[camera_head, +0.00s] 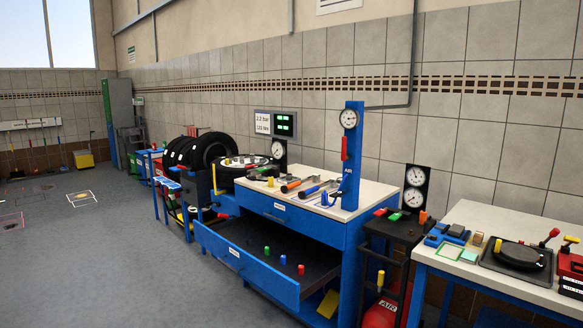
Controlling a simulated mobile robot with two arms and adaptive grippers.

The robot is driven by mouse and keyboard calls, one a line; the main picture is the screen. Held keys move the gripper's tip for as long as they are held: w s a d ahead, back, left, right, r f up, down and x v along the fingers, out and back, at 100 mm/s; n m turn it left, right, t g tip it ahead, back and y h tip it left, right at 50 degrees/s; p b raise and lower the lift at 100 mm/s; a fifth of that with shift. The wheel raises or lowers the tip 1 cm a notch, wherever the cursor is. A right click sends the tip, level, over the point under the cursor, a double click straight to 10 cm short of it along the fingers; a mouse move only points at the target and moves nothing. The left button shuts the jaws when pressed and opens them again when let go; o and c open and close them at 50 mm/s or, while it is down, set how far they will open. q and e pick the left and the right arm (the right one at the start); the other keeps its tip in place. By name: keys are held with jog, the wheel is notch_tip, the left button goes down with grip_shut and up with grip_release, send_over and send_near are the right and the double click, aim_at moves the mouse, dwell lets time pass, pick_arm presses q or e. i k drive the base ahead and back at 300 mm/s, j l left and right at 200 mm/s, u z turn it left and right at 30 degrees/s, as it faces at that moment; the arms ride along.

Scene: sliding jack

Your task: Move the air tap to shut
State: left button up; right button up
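A blue upright post marked AIR (353,180) stands at the right end of the blue workbench (340,232). It has a round gauge (348,119) near the top and an upright red handle (344,148) below it, which looks like the air tap. A grey pipe runs from the post along the wall. The shut mark is too small to make out. Neither of my grippers is in view.
The bench's drawer (270,280) stands open with small coloured pieces inside. Tools lie on the bench top. A black stand with gauges (415,190) and a red tank (382,312) are to the right, then a white table (480,217).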

aim_at(344, 157)
jog(key=i+j+z, duration=0.85)
jog(key=i+j, duration=0.4)
